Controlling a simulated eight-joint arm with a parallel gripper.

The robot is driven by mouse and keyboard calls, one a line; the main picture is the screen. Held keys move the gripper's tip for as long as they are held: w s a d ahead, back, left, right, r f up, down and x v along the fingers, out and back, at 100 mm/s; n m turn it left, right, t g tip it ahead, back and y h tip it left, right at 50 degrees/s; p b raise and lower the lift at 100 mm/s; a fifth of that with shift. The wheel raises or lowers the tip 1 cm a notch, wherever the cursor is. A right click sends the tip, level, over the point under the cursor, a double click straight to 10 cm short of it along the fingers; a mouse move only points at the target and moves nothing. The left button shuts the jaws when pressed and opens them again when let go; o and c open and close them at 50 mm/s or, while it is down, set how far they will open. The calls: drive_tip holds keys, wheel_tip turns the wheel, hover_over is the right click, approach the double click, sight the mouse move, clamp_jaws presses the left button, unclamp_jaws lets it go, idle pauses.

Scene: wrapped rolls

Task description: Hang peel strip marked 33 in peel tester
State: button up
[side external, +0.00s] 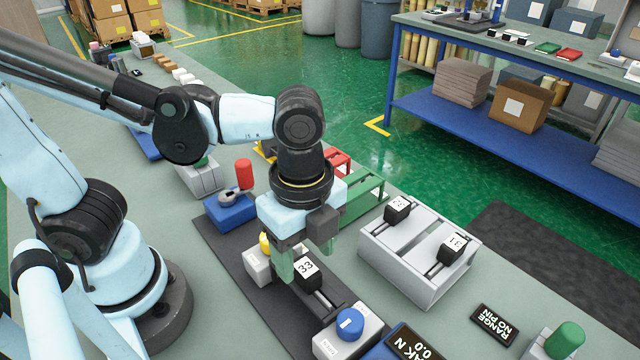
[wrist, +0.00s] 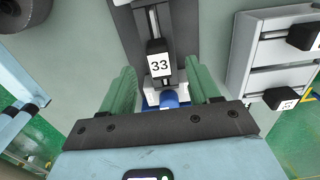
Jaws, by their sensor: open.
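The peel strip marked 33 (side external: 306,267) shows as a black block with a white number face, with a dark rod running from it toward the lower right over a dark mat (side external: 220,248). It also shows in the wrist view (wrist: 159,65), upright in the picture with its rod running up from it. My gripper (side external: 306,262) is open, and its two green fingers are at either side of the block, with gaps visible in the wrist view (wrist: 160,92). I cannot tell whether it touches anything. A white block with a blue knob (side external: 350,323) stands on the mat; which part is the tester is unclear.
A grey rack (side external: 425,290) at right holds strips marked 22 (side external: 397,208) and 31 (side external: 455,247).

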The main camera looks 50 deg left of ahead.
wheel_tip(320, 180, up, 8)
drive_tip(key=shift+r, duration=0.25)
idle(0.4)
drive_tip(key=w+a+f+n+t, duration=0.2)
drive_tip(key=w+a+n+t, duration=0.1)
drive_tip(key=a+n, duration=0.4)
drive_tip(key=w+a+f+n+t, duration=0.3)
drive_tip(key=a+n, duration=0.5)
drive_tip(key=n, duration=0.3)
drive_tip(key=shift+w+t, duration=0.6)
drive_tip(key=shift+w, duration=0.15)
drive_tip(key=shift+o, duration=0.2)
